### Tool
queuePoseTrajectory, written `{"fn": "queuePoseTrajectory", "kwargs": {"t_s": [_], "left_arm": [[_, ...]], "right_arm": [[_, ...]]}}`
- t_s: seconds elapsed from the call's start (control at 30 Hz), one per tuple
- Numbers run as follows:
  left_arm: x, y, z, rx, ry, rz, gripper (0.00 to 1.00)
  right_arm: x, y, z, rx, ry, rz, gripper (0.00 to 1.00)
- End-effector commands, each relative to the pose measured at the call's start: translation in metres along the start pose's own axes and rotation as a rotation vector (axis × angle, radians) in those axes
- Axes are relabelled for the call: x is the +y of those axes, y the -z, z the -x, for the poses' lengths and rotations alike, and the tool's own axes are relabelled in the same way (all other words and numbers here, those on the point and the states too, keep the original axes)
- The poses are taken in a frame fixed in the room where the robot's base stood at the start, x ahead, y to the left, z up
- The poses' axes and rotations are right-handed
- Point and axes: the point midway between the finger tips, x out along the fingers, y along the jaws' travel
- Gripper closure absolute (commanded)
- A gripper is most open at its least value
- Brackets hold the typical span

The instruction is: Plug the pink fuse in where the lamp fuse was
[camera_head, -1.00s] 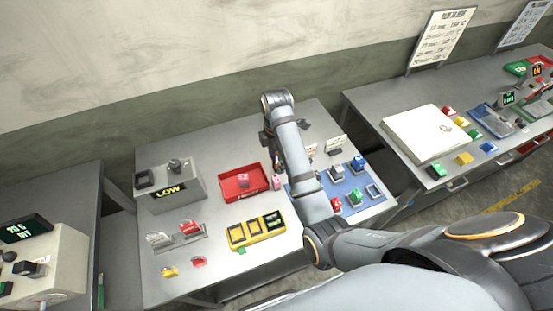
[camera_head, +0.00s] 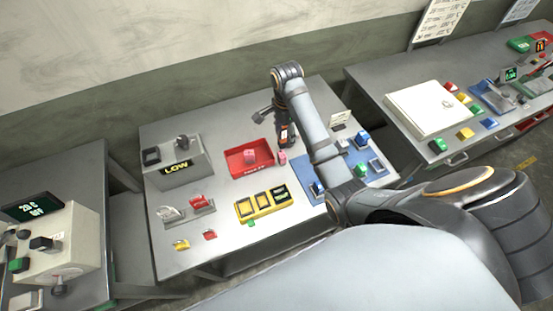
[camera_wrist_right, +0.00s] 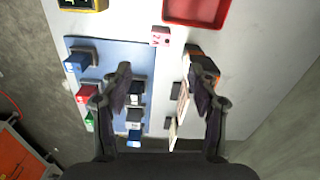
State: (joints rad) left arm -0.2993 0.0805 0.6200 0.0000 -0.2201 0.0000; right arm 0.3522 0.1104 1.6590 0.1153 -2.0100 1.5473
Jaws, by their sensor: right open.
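A small pink fuse (camera_head: 283,157) stands on the bench just right of the red tray (camera_head: 233,172). It also shows in the right wrist view (camera_wrist_right: 160,37), beside the tray's edge. Another pink piece (camera_head: 249,155) lies inside the tray. The blue fuse board (camera_head: 303,188) is at the right, partly hidden by my arm. In the wrist view it carries a red fuse (camera_wrist_right: 86,93), a green fuse (camera_wrist_right: 89,120), blue fuses (camera_wrist_right: 75,62) and dark sockets. My right gripper (camera_head: 275,118) is open and empty, above the bench behind the pink fuse; its fingers (camera_wrist_right: 157,85) are apart.
A black and orange object (camera_wrist_right: 203,65) is near the right finger in the wrist view, with white cards (camera_wrist_right: 183,103) beside it. A yellow-framed block (camera_head: 240,208) and a grey LOW box (camera_head: 190,174) are further left. The bench's front strip is mostly clear.

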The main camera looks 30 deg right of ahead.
Motion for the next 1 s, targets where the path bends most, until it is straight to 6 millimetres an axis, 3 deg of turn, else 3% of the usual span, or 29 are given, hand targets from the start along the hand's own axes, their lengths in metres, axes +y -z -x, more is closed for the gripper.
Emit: {"fn": "queuePoseTrajectory", "kwargs": {"t_s": [0.2,0.37,0.47,0.77,0.9,1.0], "left_arm": [[0.000,-0.001,-0.001,-0.001,0.000,0.000,0.60],[0.002,-0.003,-0.021,-0.001,0.000,0.000,0.60],[0.002,-0.003,-0.010,-0.003,-0.001,0.000,0.60],[0.001,-0.001,-0.002,-0.002,-0.001,0.001,0.60],[0.000,0.000,0.014,-0.002,-0.001,0.000,0.60],[0.000,0.001,0.015,0.000,-0.001,0.000,0.60]], "right_arm": [[0.001,0.003,-0.002,0.001,-0.001,-0.099,0.40],[0.001,0.002,-0.031,0.000,-0.004,-0.097,0.40],[0.001,0.001,-0.039,-0.001,-0.005,-0.097,0.40],[0.001,0.000,-0.057,0.000,-0.004,-0.095,0.40],[0.001,-0.005,-0.078,-0.001,-0.007,-0.094,0.40],[0.001,-0.005,-0.096,0.000,-0.004,-0.095,0.40]]}}
